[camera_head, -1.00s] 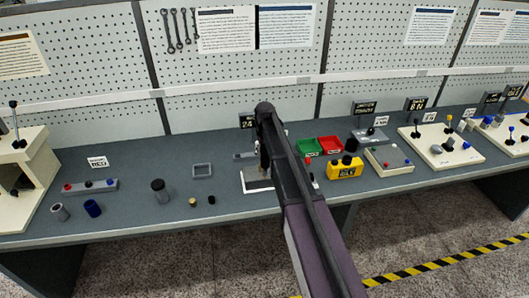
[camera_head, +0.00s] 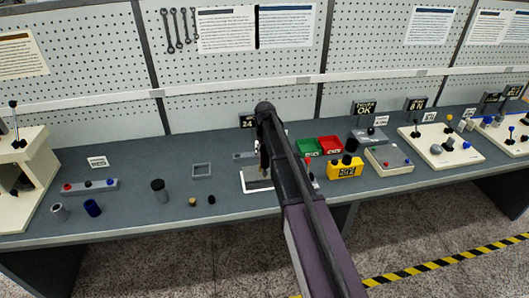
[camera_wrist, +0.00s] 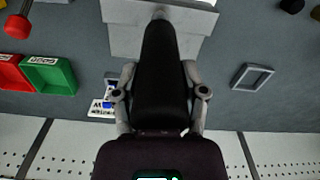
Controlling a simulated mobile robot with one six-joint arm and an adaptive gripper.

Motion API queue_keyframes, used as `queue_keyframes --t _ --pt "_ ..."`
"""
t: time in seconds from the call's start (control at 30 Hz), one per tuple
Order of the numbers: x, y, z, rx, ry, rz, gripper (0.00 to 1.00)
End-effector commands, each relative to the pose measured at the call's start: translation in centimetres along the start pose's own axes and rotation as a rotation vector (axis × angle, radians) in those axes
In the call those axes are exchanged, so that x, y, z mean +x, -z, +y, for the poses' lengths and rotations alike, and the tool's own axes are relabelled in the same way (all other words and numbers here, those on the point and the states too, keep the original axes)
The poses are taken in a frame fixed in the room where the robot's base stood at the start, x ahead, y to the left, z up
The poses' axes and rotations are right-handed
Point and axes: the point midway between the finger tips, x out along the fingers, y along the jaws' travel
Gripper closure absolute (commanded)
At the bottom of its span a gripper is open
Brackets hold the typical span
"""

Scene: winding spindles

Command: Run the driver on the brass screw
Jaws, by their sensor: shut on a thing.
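In the wrist view a black tapered tool, which looks like the driver (camera_wrist: 160,60), stands between the two grey fingers of my gripper (camera_wrist: 160,90). My gripper is shut on it. Its narrow end reaches over a pale grey block (camera_wrist: 118,38). In the head view my arm covers most of the gripper, which is over the white plate (camera_head: 256,187). The brass screw cannot be made out in either view; the tool and arm cover the spot at the tip.
A green bin (camera_head: 308,148) and a red bin (camera_head: 331,146) stand right of my arm, with a yellow box (camera_head: 345,171) in front. A small grey tray (camera_head: 202,170) and a dark cylinder (camera_head: 158,190) stand to the left.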

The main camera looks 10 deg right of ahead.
Motion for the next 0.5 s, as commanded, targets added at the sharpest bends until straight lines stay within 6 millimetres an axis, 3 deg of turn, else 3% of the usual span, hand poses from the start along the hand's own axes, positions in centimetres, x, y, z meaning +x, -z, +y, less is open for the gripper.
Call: queue_keyframes --t 0.5 --pt "-2.1 0.0 0.0 0.0 0.0 -0.001 1.0"
